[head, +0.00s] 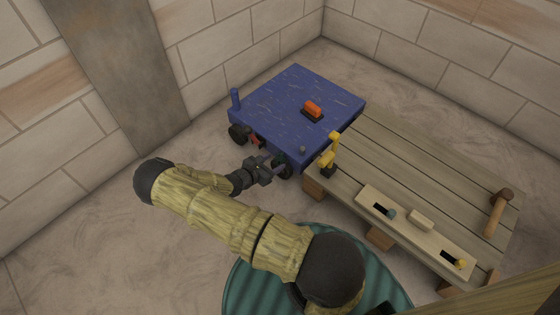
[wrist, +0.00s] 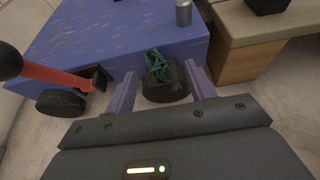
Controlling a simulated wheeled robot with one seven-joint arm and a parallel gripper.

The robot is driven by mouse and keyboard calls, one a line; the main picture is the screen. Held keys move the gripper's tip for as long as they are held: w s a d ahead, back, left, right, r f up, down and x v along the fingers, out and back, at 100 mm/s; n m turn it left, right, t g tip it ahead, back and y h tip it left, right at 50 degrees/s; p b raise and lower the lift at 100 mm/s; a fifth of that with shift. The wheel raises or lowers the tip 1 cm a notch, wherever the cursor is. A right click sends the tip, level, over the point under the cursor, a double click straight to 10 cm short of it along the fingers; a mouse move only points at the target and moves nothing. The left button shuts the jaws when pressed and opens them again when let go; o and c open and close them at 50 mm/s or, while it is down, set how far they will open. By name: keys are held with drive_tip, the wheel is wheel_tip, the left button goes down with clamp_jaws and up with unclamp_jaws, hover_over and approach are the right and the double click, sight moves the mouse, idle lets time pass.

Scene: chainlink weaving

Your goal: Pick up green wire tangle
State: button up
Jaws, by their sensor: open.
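The green wire tangle (wrist: 157,64) is a small clump of teal-green loops in the wrist view. It lies against the blue cart's edge, at the top of a dark round wheel (wrist: 168,88). In the head view the tangle is small and dark (head: 281,157), beside the cart's near corner. My gripper (wrist: 160,70) is open, its two purple fingers spread to the left and right of the tangle and wheel. I cannot tell whether either finger touches them. In the head view my gripper (head: 277,162) is low at the cart's near corner.
A red bar (wrist: 58,73) is close to my left finger. Floor is clear at left.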

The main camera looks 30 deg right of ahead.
sight(276, 160)
drive_tip(key=b+x, duration=0.2)
drive_tip(key=x, duration=0.1)
drive_tip(key=shift+w+d, duration=0.1)
drive_tip(key=shift+w, duration=0.05)
idle(0.4)
drive_tip(key=c, duration=1)
drive_tip(key=shift+r, duration=0.15)
drive_tip(key=shift+c, duration=0.2)
wheel_tip(276, 160, up, 10)
drive_tip(key=p, duration=0.7)
drive_tip(key=shift+p, duration=0.55)
